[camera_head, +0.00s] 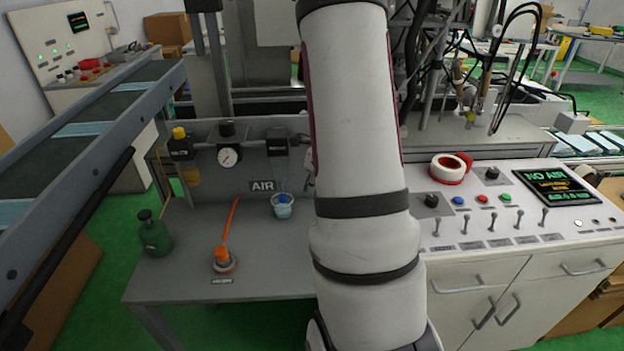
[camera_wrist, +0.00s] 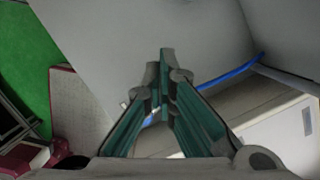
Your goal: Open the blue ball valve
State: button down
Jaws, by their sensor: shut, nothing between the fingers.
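I cannot make out a blue ball valve for certain in either view. In the wrist view, a thin blue line like a hose (camera_wrist: 230,75) runs from the upper right down behind my gripper (camera_wrist: 164,82). A small bit of blue and white shows between the fingers, too small to name. The teal fingers are closed together at the tips and hold nothing. In the head view my white arm covers the middle of the scene and hides my gripper and what lies behind it. Left of the arm stands the grey AIR panel (camera_head: 262,185) with a round gauge (camera_head: 228,157).
At right, a white console (camera_head: 450,232) carries switches, a tape roll (camera_head: 448,168) and a screen reading NO AIR (camera_head: 555,186).

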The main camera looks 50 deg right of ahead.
aim_at(282, 193)
jog(key=w+a+f, duration=0.1)
jog(key=w+f, duration=0.3)
jog(key=f, duration=0.1)
jog(key=shift+w, duration=0.4)
jog(key=shift+a, duration=0.1)
jog(key=shift+w+a+m, duration=0.5)
jog(key=shift+w+m, duration=0.1)
jog(key=shift+w, duration=0.05)
